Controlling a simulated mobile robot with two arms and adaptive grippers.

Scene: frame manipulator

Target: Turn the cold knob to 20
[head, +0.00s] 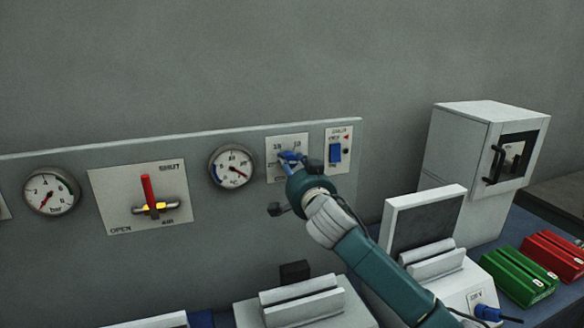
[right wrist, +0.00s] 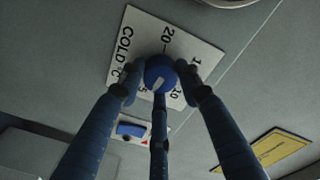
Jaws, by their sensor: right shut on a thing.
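The cold knob (right wrist: 160,72) is a round blue knob with a pale pointer mark, on a white plate (right wrist: 130,25) marked COLD °C. Numbers, including 20, are printed around it. My right gripper (right wrist: 160,80) is shut on the knob, with its fingers around the sides. The pointer mark runs slantwise across the knob; I cannot tell exactly which number it indicates. In the head view, my right gripper (head: 290,162) covers most of the knob, and the plate (head: 287,140) shows behind it. My left gripper is not in view.
A blue switch (head: 335,153) is just right of the plate. A round gauge (head: 231,167) and a red-handled valve (head: 148,190) are on the panel to the left. White devices (head: 436,215) stand below, near green (head: 518,277) and red (head: 553,255) blocks.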

